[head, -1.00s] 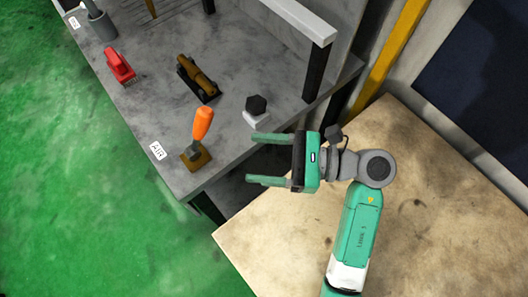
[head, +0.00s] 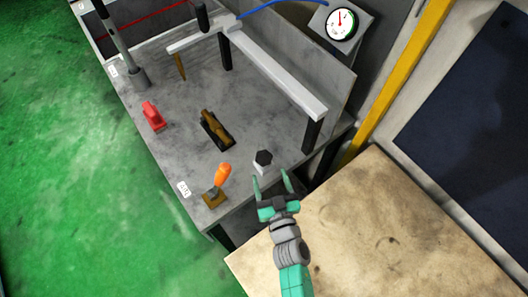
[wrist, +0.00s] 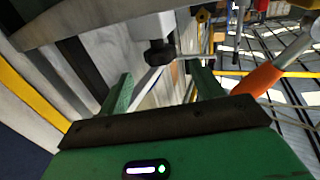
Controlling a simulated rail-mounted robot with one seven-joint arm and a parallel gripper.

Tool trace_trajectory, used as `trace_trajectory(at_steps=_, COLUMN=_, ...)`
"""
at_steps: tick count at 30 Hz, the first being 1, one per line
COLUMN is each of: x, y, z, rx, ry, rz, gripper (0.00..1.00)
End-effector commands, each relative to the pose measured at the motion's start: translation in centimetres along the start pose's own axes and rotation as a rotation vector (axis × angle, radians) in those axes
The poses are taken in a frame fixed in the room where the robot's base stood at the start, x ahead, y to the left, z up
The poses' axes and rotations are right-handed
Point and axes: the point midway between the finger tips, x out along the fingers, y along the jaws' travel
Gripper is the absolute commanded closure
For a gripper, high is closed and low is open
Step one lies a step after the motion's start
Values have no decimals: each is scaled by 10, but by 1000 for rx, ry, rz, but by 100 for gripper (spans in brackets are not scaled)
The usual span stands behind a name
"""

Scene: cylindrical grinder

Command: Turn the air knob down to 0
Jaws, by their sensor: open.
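A black faceted knob (head: 263,157) sits on a small light-grey block near the right edge of the grey bench. My gripper (head: 270,177) is open and empty, with its two green fingers pointing at the knob from the near side. In the wrist view the knob (wrist: 159,52) shows ahead of and between the open fingers (wrist: 161,76), apart from them. A round white gauge (head: 341,23) with a red needle pointing roughly upward stands at the back. An orange-handled lever (head: 222,174) stands left of the knob, and shows at the right in the wrist view (wrist: 257,79).
A white label (head: 184,188) lies by the lever. A brown-and-black fixture (head: 216,130) and a red piece (head: 152,115) are farther back. A pale rail on black posts (head: 280,80) rises behind the knob. The tan tabletop (head: 390,230) is clear.

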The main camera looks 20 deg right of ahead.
Motion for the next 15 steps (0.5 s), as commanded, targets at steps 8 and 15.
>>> trace_trajectory(at_steps=8, x=51, y=0, z=-2, rx=-2, ry=6, rz=0, gripper=34)
trace_trajectory(at_steps=15, x=75, y=-1, z=-1, rx=-5, ry=4, rz=-1, gripper=34)
